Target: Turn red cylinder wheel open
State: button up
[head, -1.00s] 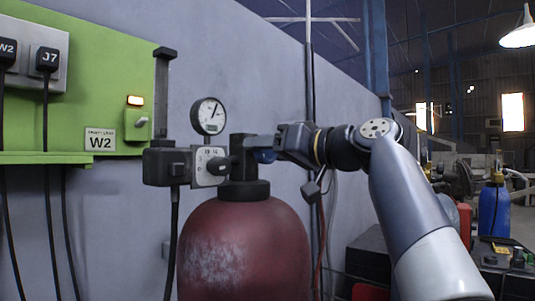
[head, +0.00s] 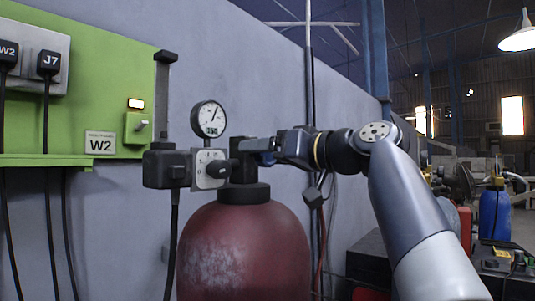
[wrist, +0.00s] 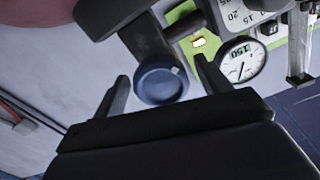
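The red cylinder (head: 243,252) stands upright with a dark valve (head: 243,165) on top. Its wheel is a round blue knob (wrist: 160,84) with a light mark near its rim, seen in the wrist view. In the head view the wheel is mostly hidden by my gripper (head: 254,148), which reaches in from the right at valve height. In the wrist view my gripper (wrist: 162,88) is open, its two fingers on either side of the wheel. A gap shows between the wheel and each finger.
A round gauge (head: 209,119) and a square dial plate (head: 209,169) sit left of the valve, beside a dark block (head: 167,168). A green panel (head: 105,80) with cables is on the wall at left. A blue cylinder (head: 494,214) stands at far right.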

jog(key=b+v, duration=0.2)
jog(key=v, duration=0.8)
jog(key=shift+s+d, duration=0.3)
jog(key=p+x, duration=0.2)
jog(key=x, duration=0.9)
jog(key=shift+d, duration=0.2)
dwell(0.3)
